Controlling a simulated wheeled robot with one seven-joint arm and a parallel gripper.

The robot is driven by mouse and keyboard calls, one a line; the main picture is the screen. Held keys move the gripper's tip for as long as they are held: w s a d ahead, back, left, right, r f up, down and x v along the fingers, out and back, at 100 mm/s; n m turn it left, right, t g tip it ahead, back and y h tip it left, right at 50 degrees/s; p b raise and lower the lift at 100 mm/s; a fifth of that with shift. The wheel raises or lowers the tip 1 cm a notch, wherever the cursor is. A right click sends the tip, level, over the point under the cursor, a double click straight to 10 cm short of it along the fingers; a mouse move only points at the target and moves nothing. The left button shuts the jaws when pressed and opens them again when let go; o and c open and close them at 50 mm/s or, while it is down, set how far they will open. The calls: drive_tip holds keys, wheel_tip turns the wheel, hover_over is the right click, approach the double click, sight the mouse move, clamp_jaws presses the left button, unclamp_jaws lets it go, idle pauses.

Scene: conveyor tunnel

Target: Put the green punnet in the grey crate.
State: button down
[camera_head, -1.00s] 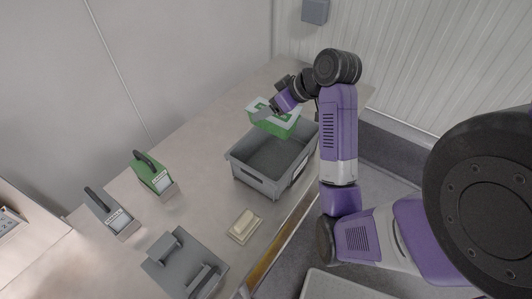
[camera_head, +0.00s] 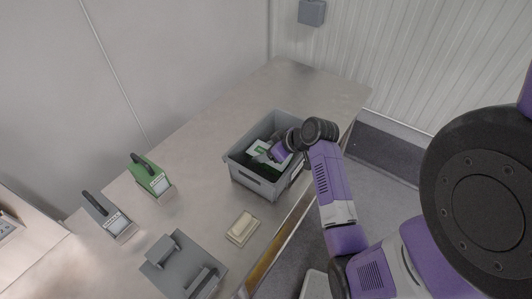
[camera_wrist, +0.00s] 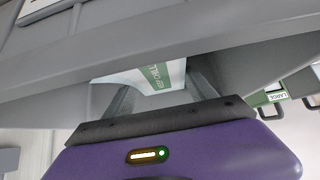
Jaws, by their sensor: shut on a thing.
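The green punnet (camera_head: 258,146) has a white label panel and is inside the grey crate (camera_head: 255,183), below the rim line in the head view. The crate stands on the table with its open top facing up. My gripper (camera_head: 270,155) reaches down into the crate and is shut on the punnet. In the wrist view the punnet's white and green label (camera_wrist: 150,76) shows between the two fingers. The crate wall and arm hide part of the punnet. I cannot tell whether it touches the crate floor.
A green handled device (camera_head: 152,178) and a grey one (camera_head: 107,216) stand left of the crate. A cream block on a small tray (camera_head: 242,228) and a grey piece with handles (camera_head: 183,266) lie nearer. The table behind the crate is clear.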

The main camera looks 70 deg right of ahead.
drive_tip(key=shift+f, duration=0.6)
drive_tip(key=shift+f, duration=0.15)
drive_tip(key=shift+c, duration=1.4)
unclamp_jaws()
drive_tip(key=shift+r, duration=0.25)
drive_tip(key=v, duration=1.2)
drive_tip(key=shift+w, duration=0.1)
